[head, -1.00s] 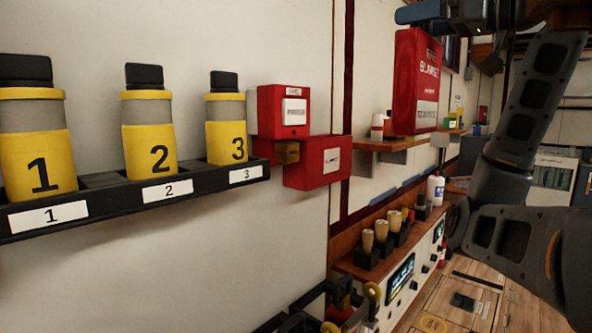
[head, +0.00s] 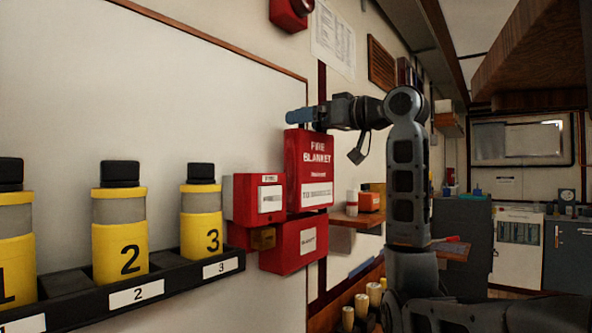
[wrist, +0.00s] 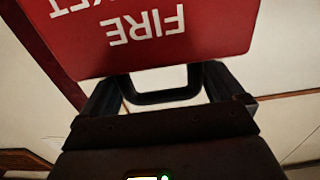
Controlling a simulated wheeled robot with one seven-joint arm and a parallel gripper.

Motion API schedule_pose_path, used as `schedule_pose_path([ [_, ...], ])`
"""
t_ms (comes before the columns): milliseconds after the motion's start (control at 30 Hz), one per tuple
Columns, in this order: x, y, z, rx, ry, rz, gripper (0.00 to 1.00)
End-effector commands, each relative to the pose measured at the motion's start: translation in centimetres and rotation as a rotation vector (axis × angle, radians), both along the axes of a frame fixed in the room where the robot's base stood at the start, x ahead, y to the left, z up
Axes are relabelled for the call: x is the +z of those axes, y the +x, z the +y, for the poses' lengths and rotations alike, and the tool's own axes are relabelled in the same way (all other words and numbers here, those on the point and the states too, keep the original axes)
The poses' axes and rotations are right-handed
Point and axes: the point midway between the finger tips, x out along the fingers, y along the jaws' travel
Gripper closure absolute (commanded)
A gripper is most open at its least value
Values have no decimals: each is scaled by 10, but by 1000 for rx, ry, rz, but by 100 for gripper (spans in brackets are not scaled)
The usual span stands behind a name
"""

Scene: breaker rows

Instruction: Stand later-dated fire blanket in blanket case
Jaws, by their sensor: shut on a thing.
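A red fire blanket (head: 309,165) with white lettering and a white label hangs upright from my gripper (head: 304,116). In the wrist view its red face (wrist: 140,35) reads upside down, and the jaws (wrist: 160,88) are shut at its dark loop handle (wrist: 163,96). The date on its label is too small to read. In the head view, the blanket appears just above a wide red box (head: 285,250) with a white label on the wall, which looks like the blanket case. The blanket hides part of that box's top; I cannot tell whether they touch.
A smaller red box (head: 242,205) with white labels is left of the blanket. A black rack (head: 165,283) holds numbered yellow canisters (head: 120,245) farther left. A wooden shelf (head: 353,221) with small items is on the right, with wooden-handled items (head: 361,305) below.

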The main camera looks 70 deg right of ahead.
Motion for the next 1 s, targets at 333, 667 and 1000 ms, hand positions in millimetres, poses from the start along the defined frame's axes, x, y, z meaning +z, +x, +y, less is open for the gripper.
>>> schedule_pose_path([
  [333,2,32,-4,0,0,-2,87],
  [667,-22,35,-5,-1,1,-2,87],
  [1000,-68,35,-5,-1,2,0,87],
])
